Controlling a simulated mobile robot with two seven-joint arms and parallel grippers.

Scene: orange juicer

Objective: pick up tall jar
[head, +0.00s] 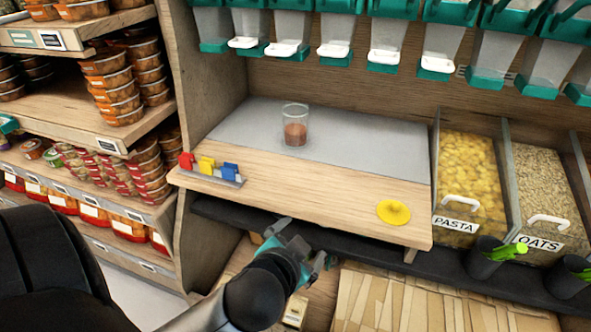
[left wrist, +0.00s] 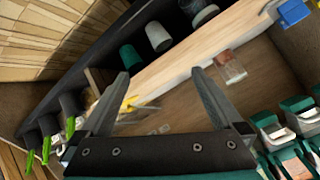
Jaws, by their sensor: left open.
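A clear tall jar (head: 295,128) with brown contents in its lower part stands upright on the grey mat of the wooden counter. It also shows in the left wrist view (left wrist: 230,68), beyond the right-hand finger and apart from it. My left gripper (head: 318,266) is below and in front of the counter's front edge, lower than the jar. In the left wrist view its two fingers (left wrist: 160,73) are spread with nothing between them. My right gripper is not in view.
A yellow round lid (head: 393,212) lies at the counter's right front. Red, yellow and blue clips (head: 210,168) stand at its left front. Teal-and-white dispensers (head: 390,40) hang above the back. Pasta (head: 468,170) and oats bins stand right. The counter around the jar is clear.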

